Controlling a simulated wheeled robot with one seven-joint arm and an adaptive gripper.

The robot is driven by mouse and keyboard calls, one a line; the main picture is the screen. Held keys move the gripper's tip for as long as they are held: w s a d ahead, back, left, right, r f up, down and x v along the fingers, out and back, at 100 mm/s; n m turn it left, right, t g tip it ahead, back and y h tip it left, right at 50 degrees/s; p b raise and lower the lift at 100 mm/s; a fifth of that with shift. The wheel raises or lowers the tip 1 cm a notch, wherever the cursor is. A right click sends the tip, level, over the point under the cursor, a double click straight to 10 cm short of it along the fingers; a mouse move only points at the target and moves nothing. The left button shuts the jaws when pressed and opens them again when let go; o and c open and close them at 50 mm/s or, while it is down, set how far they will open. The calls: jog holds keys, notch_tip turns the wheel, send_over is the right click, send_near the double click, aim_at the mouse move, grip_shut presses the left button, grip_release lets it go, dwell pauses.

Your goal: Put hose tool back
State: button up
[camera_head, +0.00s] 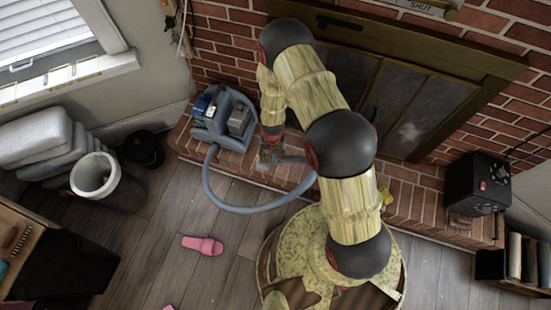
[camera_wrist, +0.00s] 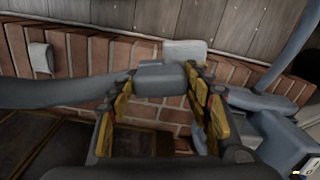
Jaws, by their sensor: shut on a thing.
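A blue-grey cleaning machine (camera_head: 228,118) stands on the brick hearth left of my arm. Its hose (camera_head: 232,207) loops out over the floor and curves back up toward my gripper. My gripper (camera_head: 270,156) is low over the hearth, just right of the machine. In the wrist view, my gripper (camera_wrist: 160,78) is shut on the blue-grey hose tool (camera_wrist: 158,77), with a finger on either side. The hose (camera_wrist: 55,93) runs off to the left from it. A paler, flat piece (camera_wrist: 185,49) shows just beyond; I cannot tell whether it joins the tool. The machine's body (camera_wrist: 285,140) is at right.
The brick hearth (camera_head: 405,205) runs along the fireplace. A black box (camera_head: 477,185) sits on its right part. Pink slippers (camera_head: 203,245) lie on the wooden floor. A white-lined bin (camera_head: 95,178), dark bucket (camera_head: 143,149) and stacked cushions (camera_head: 45,135) are at left.

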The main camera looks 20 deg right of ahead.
notch_tip(320, 180, down, 6)
jog(key=s+m, duration=0.2)
jog(key=shift+m, duration=0.4)
jog(key=shift+w+d+f+b, duration=0.25)
jog(key=shift+w+d+f, duration=0.75)
jog(key=shift+w+f, duration=1.15)
jog(key=shift+w+d+f+b, duration=0.3)
jog(key=shift+w+d+f, duration=0.7)
jog(key=shift+w+f, duration=1.15)
jog(key=shift+w+d+f+b, duration=0.25)
jog(key=shift+w+d+f, duration=1)
jog(key=shift+f, duration=1.55)
jog(key=shift+w+a+f, duration=0.1)
jog(key=shift+w+a, duration=0.05)
jog(key=shift+a, duration=0.1)
jog(key=o, duration=0.8)
jog(key=shift+f, duration=0.1)
jog(key=o, duration=0.5)
